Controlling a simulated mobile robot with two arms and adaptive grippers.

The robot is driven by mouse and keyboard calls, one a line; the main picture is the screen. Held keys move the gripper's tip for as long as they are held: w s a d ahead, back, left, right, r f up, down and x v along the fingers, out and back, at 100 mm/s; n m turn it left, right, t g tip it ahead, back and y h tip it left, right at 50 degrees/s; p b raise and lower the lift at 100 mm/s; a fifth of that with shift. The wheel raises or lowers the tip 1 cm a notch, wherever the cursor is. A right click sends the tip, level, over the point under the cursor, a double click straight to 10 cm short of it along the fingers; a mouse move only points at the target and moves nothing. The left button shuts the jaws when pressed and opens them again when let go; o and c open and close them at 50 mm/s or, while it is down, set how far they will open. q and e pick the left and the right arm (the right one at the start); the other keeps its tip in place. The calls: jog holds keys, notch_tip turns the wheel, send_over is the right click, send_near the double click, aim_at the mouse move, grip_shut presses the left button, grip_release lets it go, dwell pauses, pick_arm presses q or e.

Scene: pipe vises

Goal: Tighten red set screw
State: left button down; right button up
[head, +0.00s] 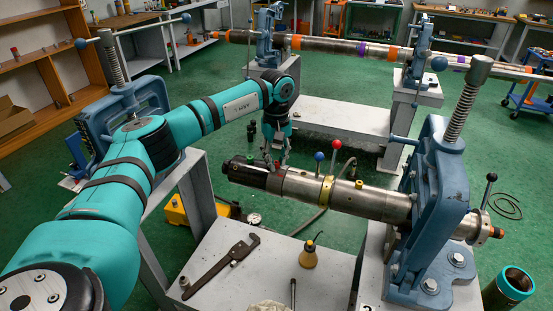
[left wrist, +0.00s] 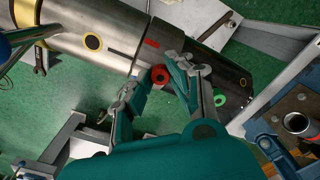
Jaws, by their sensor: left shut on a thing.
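The red set screw (left wrist: 160,74) is a small red round head with a dark centre, on the side of a metal cylinder (head: 385,202) near its black end section (head: 246,176). My left gripper (head: 278,158) reaches down to the cylinder from above. In the left wrist view its fingers are shut around the red screw's head, which shows between the fingertips. A small part of the red screw shows under the fingers in the head view (head: 277,166). A green screw (left wrist: 220,100) sits nearby on the black section. My right gripper is not in view.
A blue pipe vise (head: 437,195) grips the cylinder at right. Blue-topped and red-topped levers (head: 336,145) stick up beside the yellow ring (head: 326,190). A long banded pipe crosses behind.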

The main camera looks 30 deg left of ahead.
aim_at(276, 162)
pick_arm(q)
jog(key=shift+w+a+r, duration=0.1)
jog(key=shift+w+r, duration=0.05)
jog(key=shift+r, duration=0.2)
jog(key=c, duration=1.5)
grip_release()
jog(key=shift+o, duration=1.5)
jog(key=shift+f, duration=0.15)
notch_tip(276, 162, up, 12)
